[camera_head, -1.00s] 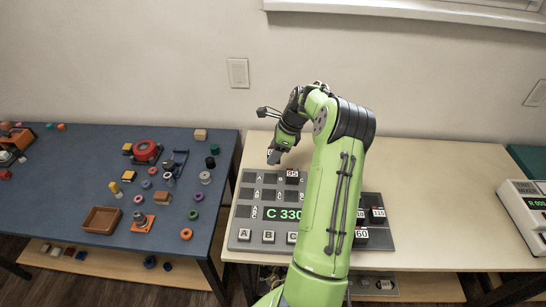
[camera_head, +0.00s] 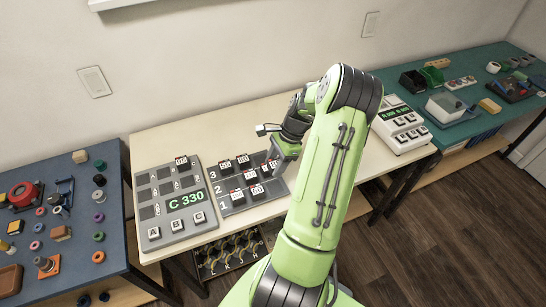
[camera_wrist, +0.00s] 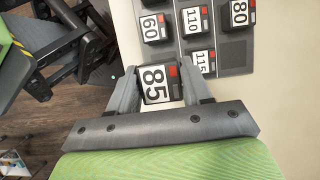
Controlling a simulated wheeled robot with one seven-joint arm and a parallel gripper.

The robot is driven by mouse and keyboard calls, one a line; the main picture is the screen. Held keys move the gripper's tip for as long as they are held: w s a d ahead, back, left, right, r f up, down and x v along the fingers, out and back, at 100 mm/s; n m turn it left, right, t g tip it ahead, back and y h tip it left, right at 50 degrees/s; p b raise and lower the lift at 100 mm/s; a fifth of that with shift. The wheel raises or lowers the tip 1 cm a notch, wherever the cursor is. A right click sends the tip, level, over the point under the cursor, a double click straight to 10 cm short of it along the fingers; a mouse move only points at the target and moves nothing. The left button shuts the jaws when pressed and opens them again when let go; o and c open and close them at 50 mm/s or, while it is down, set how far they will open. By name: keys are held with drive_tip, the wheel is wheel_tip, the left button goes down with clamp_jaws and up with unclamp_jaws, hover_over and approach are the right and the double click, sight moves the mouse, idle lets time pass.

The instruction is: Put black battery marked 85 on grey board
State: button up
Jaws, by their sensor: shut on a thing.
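The black battery marked 85 (camera_wrist: 157,84) has a white label with a red patch. My gripper (camera_wrist: 155,76) is shut on it, one finger on each side, in the wrist view. In the head view my gripper (camera_head: 276,164) is over the right end of a dark grey board (camera_head: 222,196) with rows numbered 1, 2, 3 and several batteries; the held battery is hard to make out there. Left of it lies another grey board (camera_head: 165,214) with a green C 330 display, A, B, C keys, and one battery (camera_head: 181,160) at its top right; its other slots look empty.
The wrist view shows batteries marked 60 (camera_wrist: 153,27), 110 (camera_wrist: 195,20), 115 (camera_wrist: 203,61) and 80 (camera_wrist: 239,12) on the dark board. A white device (camera_head: 400,130) stands at the table's right end. A blue table (camera_head: 75,240) with small parts is at the left.

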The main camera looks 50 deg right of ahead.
drive_tip(key=b, duration=0.9)
approach(271, 189)
drive_tip(key=shift+x, duration=2.65)
drive_tip(key=shift+w+a+f, duration=0.15)
drive_tip(key=shift+w+f, duration=0.05)
drive_tip(key=shift+f, duration=0.2)
drive_tip(key=o, duration=1.2)
drive_tip(key=p+v, duration=0.5)
drive_tip(key=v, duration=1)
drive_tip(key=shift+r, duration=0.4)
